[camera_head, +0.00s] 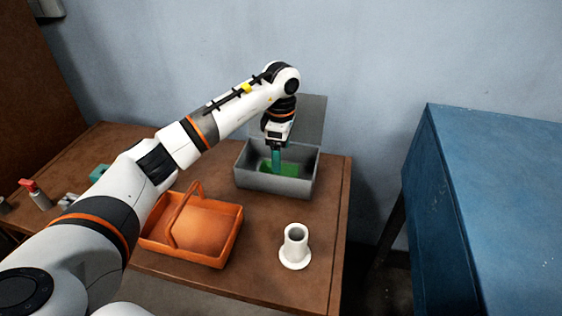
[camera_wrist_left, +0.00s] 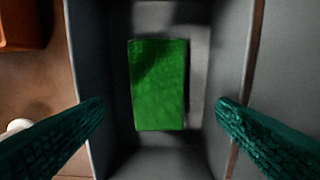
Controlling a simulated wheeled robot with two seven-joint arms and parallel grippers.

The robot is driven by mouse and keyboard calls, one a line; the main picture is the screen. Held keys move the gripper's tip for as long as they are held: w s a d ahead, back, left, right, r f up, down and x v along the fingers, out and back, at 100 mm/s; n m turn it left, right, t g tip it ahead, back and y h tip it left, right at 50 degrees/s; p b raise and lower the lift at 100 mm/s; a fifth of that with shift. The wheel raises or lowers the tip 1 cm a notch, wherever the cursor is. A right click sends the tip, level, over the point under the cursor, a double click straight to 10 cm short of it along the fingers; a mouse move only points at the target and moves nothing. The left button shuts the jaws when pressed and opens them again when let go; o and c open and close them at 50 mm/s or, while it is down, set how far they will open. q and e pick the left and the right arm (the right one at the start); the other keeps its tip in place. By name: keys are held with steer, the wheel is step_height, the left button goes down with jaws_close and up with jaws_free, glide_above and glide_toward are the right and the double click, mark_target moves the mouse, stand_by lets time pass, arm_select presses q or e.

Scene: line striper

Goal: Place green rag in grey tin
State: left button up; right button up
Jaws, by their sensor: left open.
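The grey tin (camera_head: 262,183) stands on the brown table with its lid raised at the back. The green rag (camera_head: 287,169) lies inside it. In the left wrist view the rag (camera_wrist_left: 160,85) is a flat green rectangle on the floor of the tin (camera_wrist_left: 205,60), with grey walls around it. My left gripper (camera_head: 276,168) reaches down into the tin from above. Its teal fingers (camera_wrist_left: 160,118) are spread wide on either side of the rag and do not touch it in the wrist view. My right gripper is in neither view.
An orange basket (camera_head: 222,255) with a handle stands to the left of the tin. A white flanged cylinder (camera_head: 296,246) stands in front of the tin. A red-topped spray bottle (camera_head: 36,194) is at the far left. A blue cabinet (camera_head: 490,200) stands right, across a gap.

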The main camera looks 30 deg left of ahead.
arm_select(q)
step_height(320, 180, up, 7)
stand_by(0.3)
stand_by(1.0)
